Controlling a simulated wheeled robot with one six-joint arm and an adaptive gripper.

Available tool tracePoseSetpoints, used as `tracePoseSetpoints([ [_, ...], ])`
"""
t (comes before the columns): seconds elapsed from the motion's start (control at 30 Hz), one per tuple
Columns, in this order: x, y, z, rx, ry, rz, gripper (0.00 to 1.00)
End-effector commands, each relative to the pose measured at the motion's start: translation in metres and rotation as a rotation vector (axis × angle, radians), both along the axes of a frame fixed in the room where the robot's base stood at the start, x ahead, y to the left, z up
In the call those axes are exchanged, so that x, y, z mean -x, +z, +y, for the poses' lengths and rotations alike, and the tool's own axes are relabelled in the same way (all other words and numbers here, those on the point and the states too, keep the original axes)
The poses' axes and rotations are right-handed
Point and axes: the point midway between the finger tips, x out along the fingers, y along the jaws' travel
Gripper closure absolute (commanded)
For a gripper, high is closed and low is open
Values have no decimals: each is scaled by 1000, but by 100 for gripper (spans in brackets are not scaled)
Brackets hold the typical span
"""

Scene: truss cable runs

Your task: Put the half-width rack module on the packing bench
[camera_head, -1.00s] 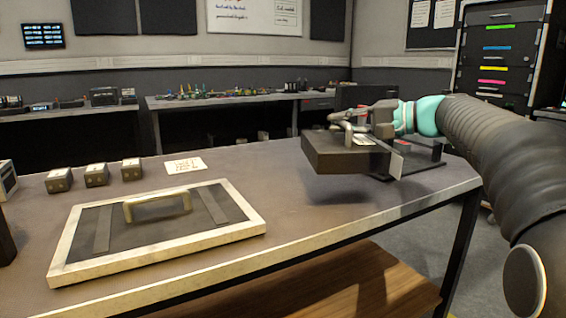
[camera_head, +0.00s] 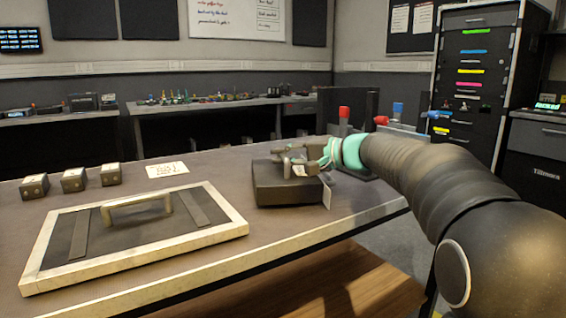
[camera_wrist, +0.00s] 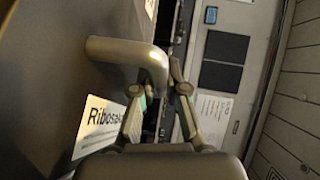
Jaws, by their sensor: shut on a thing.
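The half-width rack module (camera_head: 288,190) is a dark box with a bar handle on top and a white tag at its right side. It is level at the packing bench (camera_head: 225,165), on or barely above its top; I cannot tell which. My gripper (camera_head: 297,163) is shut on the module by its handle. In the wrist view, the module (camera_wrist: 50,75) shows as a dark face with a grey handle (camera_wrist: 125,52) and a white printed label. My gripper (camera_wrist: 160,95) shows there with its fingertips by the handle's end.
A pale-framed dark panel (camera_head: 234,228) with a handle lies at the bench's left front. Several things stand behind it: small grey boxes (camera_head: 74,180) and a white card (camera_head: 167,170). Red and blue items (camera_head: 382,120) are beyond the right end. Bare bench lies between panel and module.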

Motion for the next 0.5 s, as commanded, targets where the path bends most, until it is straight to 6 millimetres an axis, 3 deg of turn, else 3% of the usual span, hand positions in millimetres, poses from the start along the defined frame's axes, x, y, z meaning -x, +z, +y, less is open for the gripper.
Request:
tracePoseSetpoints([
  [0.1,0,-10,0,-3,-1,-1,100],
  [0.47,0,-13,0,-2,0,-3,100],
  [0.5,0,-13,0,-1,0,0,77],
])
